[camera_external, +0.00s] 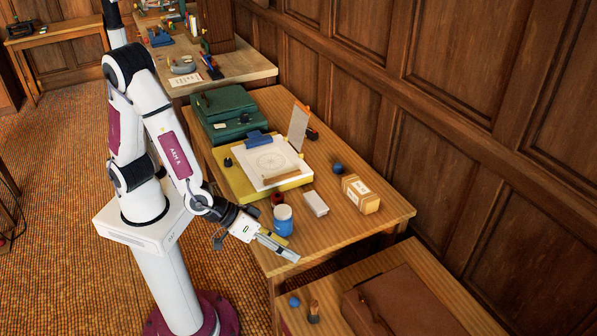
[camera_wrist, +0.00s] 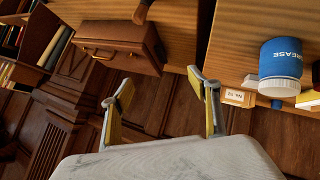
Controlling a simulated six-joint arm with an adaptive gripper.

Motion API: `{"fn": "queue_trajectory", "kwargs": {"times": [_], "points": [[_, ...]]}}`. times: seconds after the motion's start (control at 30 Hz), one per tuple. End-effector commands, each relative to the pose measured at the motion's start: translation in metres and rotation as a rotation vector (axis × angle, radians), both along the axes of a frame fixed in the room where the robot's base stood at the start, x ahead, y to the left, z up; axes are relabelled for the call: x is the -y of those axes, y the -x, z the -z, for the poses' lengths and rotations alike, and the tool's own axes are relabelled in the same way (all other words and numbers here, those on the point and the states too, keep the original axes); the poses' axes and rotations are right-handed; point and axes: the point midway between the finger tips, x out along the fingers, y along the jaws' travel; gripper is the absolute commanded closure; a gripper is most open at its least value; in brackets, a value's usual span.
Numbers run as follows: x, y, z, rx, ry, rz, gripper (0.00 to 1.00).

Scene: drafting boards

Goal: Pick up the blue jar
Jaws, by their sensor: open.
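The blue jar (camera_external: 283,220) stands upright near the left front of the wooden table, with a white lid or rim. In the wrist view the blue jar (camera_wrist: 280,62) shows at the upper right with the word GREASE, appearing upside down. My gripper (camera_external: 279,247) is in front of the jar, near the table's front edge. In the wrist view my gripper (camera_wrist: 161,82) has its yellow-lined fingers spread apart with nothing between them. The jar lies to the right of the fingers there, outside them.
A dark red object (camera_external: 277,198) sits close behind the jar. A small white box (camera_external: 315,203) is to its right, with a tan labelled box (camera_external: 361,194) farther right. A drafting board (camera_external: 263,193) lies behind. A brown case (camera_external: 405,303) rests on a nearer table.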

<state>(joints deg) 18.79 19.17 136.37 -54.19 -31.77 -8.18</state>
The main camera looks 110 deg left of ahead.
Motion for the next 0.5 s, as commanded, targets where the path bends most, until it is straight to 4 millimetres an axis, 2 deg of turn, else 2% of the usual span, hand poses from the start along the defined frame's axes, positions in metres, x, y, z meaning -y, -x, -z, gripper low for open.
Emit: {"fn": "queue_trajectory", "kwargs": {"times": [0.03, 0.2, 0.5], "points": [[-0.004, 0.000, 0.010, -0.002, -0.017, -0.025, 0.39], [-0.020, 0.001, 0.033, 0.011, -0.080, -0.118, 0.39], [-0.052, 0.016, 0.067, 0.038, -0.229, -0.266, 0.39]]}}
